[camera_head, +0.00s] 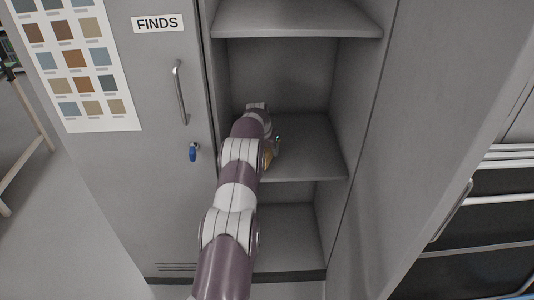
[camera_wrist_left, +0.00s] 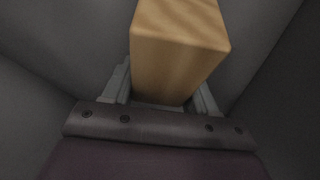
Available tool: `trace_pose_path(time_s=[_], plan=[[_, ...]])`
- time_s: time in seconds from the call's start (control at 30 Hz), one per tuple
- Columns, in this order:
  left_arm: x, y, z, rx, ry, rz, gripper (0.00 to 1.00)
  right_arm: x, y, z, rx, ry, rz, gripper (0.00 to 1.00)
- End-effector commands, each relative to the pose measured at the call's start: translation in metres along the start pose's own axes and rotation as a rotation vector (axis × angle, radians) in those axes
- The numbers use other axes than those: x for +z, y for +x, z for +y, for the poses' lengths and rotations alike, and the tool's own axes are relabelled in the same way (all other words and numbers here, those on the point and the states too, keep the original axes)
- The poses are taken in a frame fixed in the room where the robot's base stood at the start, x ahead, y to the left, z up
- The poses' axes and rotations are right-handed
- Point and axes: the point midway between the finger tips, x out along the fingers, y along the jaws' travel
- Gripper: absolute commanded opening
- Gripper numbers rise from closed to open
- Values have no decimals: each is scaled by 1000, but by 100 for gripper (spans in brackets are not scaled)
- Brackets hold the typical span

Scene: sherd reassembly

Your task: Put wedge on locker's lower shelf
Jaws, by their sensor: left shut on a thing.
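The wedge (camera_wrist_left: 180,50) is a light wooden block in the left wrist view. My left gripper (camera_wrist_left: 160,92) is shut on it, with a jaw on either side. In the head view my left arm reaches into the open locker, and only a small tan part of the wedge (camera_head: 268,155) shows past the wrist. My left gripper (camera_head: 274,147) is mostly hidden by the arm there. It is inside the opening, over or near the middle shelf (camera_head: 312,150); I cannot tell if the wedge touches it. A lower compartment floor (camera_head: 295,235) shows beneath. My right gripper is not in view.
An upper shelf (camera_head: 295,18) lies above the arm. A closed locker door (camera_head: 165,80) with a FINDS label and blue key (camera_head: 193,152) stands left. An open grey door (camera_head: 400,130) stands right. Dark drawers (camera_head: 480,210) are farther right.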

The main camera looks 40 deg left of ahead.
Motion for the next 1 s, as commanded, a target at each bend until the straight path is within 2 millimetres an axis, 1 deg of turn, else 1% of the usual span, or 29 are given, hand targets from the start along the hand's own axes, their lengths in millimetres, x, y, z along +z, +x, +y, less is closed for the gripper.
trace_pose_path(time_s=[0.03, 0.1, 0.33, 0.43, 0.47, 0.5, 0.53, 0.8, 0.87, 0.9, 0.97, 1.0], plan=[[5, 10, 0, 1, 0, -2, 16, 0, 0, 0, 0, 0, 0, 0], [8, 19, 0, 0, 0, -1, 16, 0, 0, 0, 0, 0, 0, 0], [9, 21, 1, 0, 0, 0, 16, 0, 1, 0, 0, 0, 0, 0], [10, 24, 1, 0, 0, 1, 16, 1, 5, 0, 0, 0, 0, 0], [10, 23, 1, 0, 0, 0, 67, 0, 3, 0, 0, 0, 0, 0], [10, 23, 1, 0, 0, 0, 80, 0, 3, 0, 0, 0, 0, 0], [10, 23, 1, 0, 0, 0, 83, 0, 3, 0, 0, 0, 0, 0], [9, 22, 1, 0, 0, 0, 83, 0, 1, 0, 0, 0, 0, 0], [7, 17, 1, 0, 0, 0, 83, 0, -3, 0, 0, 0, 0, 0], [8, 15, 1, 0, 0, 0, 83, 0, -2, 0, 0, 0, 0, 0], [7, 5, 0, -1, 0, 1, 83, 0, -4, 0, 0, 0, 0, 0], [6, -3, 0, -1, -1, 1, 83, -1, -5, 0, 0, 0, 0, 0]])
